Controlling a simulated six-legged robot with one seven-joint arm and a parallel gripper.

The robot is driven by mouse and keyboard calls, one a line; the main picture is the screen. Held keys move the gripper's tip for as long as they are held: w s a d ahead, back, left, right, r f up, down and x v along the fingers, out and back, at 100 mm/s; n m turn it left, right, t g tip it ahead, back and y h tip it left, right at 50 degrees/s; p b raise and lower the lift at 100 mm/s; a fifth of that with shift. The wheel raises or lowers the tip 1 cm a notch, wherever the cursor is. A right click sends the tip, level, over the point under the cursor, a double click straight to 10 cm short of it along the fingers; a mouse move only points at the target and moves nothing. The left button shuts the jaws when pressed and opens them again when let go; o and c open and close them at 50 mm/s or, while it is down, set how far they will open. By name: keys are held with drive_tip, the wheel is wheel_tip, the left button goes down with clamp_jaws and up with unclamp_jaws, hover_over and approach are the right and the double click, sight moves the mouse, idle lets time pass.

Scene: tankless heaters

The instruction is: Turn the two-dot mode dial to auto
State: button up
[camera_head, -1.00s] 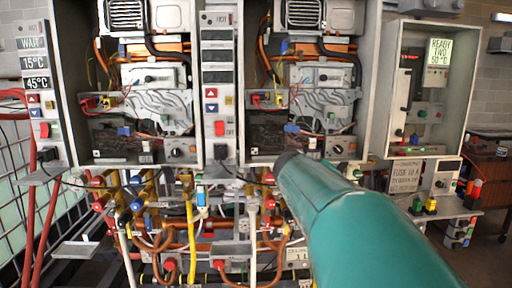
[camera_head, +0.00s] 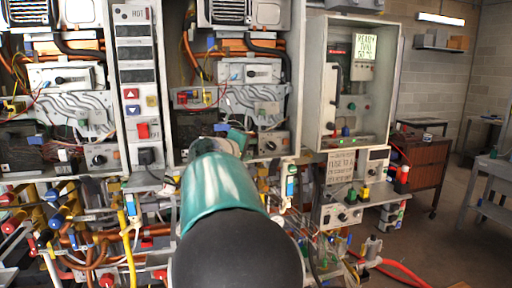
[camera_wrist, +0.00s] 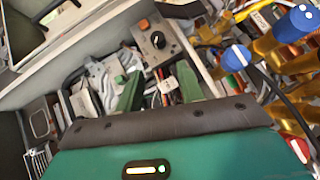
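Black round dials show on the heaters: one on the left heater (camera_head: 99,160) and one on the middle heater (camera_head: 269,146). Another dial (camera_head: 347,215) is on a small panel below the right cabinet. I cannot make out dots or labels, so I cannot tell which dial is the two-dot one. In the wrist view, a black dial (camera_wrist: 158,40) sits on a grey plate with an orange button, beyond my gripper (camera_wrist: 160,88). My gripper's green fingers are apart with nothing between them. In the head view my arm mostly hides the gripper in front of the middle heater.
Pipes and blue-capped valves (camera_wrist: 238,54) crowd the space below the heaters. The right cabinet (camera_head: 312,85) stands open with a lit screen (camera_head: 365,46). A hose (camera_head: 395,272) lies on the floor at right.

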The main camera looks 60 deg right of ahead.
sight(269, 146)
drive_tip(key=x, duration=1.4)
drive_tip(key=shift+r, duration=0.1)
drive_tip(key=c, duration=0.7)
